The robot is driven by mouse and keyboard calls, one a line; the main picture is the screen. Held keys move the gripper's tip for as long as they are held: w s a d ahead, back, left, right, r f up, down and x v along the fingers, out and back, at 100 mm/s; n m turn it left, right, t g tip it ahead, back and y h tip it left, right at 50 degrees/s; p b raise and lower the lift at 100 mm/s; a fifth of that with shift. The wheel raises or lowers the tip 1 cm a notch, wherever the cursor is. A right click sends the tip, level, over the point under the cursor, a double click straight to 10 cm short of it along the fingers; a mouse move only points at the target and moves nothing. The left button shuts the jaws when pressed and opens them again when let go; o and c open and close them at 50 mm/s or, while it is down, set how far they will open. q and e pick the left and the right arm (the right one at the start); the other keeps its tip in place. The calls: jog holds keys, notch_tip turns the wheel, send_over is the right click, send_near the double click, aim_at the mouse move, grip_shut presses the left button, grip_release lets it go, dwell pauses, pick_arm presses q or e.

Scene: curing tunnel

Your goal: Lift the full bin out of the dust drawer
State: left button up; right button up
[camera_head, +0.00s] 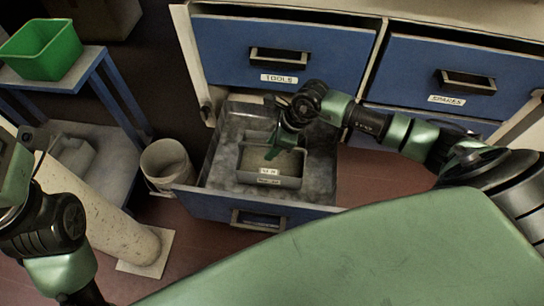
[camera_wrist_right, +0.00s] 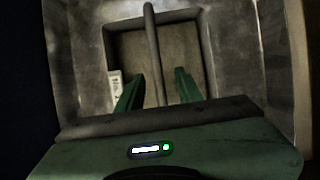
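The dust drawer (camera_head: 205,206) is pulled open below the drawer marked TOOLS, and its inside is grey and dusty. A grey bin (camera_head: 288,182) with labels on its front stands in it, filled with brownish dust. In the right wrist view the bin (camera_wrist_right: 125,24) shows from above, with a bar-like handle (camera_wrist_right: 152,45) across it. My right gripper (camera_head: 275,152) reaches down over the bin. In the wrist view its two green fingers (camera_wrist_right: 158,88) are apart, one on each side of the handle, with gaps visible. My left arm shows at the left edge; its gripper is out of view.
Closed-looking blue drawers marked TOOLS (camera_head: 225,60) and SPARES (camera_head: 420,80) stand above and right. A whitish bucket (camera_head: 167,165) stands close left of the dust drawer. A green tub (camera_head: 42,50) sits on a blue-framed bench.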

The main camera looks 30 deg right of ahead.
grip_shut()
dwell(1.4)
